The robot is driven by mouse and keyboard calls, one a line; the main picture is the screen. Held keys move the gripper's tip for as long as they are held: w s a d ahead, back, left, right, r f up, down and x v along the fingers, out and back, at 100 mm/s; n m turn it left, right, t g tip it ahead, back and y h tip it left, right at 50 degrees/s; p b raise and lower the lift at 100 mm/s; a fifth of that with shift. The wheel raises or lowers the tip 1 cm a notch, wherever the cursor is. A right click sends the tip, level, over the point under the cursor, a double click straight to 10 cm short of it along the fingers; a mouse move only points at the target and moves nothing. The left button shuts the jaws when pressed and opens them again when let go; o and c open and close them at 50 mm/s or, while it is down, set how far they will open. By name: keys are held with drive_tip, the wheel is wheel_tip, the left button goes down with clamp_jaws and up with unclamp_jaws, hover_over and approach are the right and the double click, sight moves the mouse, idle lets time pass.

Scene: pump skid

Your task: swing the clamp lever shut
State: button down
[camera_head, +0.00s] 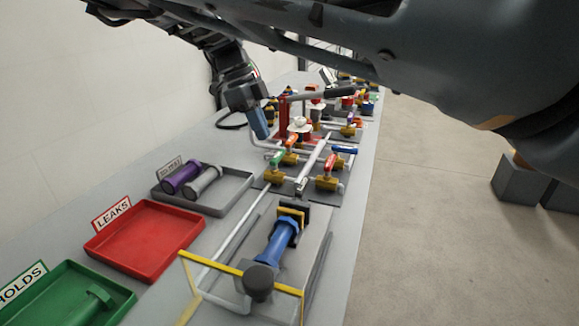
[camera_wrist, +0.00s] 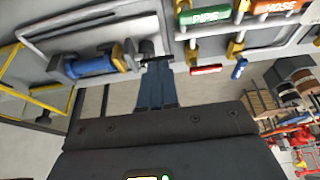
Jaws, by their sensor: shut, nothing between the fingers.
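A test fixture with a blue cylinder (camera_head: 280,242) stands at the near end of the bench; a black and yellow block (camera_head: 292,212) is at the cylinder's far end. The blue cylinder also shows in the wrist view (camera_wrist: 92,66). I cannot make out the clamp lever for certain. In the wrist view a short dark bar (camera_wrist: 156,58) lies by my fingertips, beyond the block; whether they touch it is unclear. My gripper (camera_head: 263,136) is shut and empty, its blue fingers together and pointing down over the bench. The fingers show in the wrist view (camera_wrist: 156,74).
Valves with coloured handles, including a green one (camera_head: 278,158) and a red one (camera_head: 331,163), stand close by. A red frame with a dark-handled bar (camera_head: 341,92) stands farther back. Left are a grey tray (camera_head: 240,190), red tray (camera_head: 145,240) and green tray (camera_head: 62,295). Open floor lies right.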

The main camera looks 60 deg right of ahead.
sight(303, 189)
drive_tip(key=shift+f, duration=0.15)
drive_tip(key=p+x, duration=0.1)
drive_tip(key=x, duration=0.8)
drive_tip(key=shift+s+f, duration=0.2)
drive_tip(key=shift+f, duration=0.1)
drive_tip(key=shift+s+d+f+p, duration=0.15)
drive_tip(key=shift+s+p, duration=0.15)
drive_tip(key=shift+s, duration=0.7)
drive_tip(key=shift+s+d+r+p, duration=0.15)
drive_tip(key=shift+s+p, duration=0.1)
drive_tip(key=shift+s, duration=0.7)
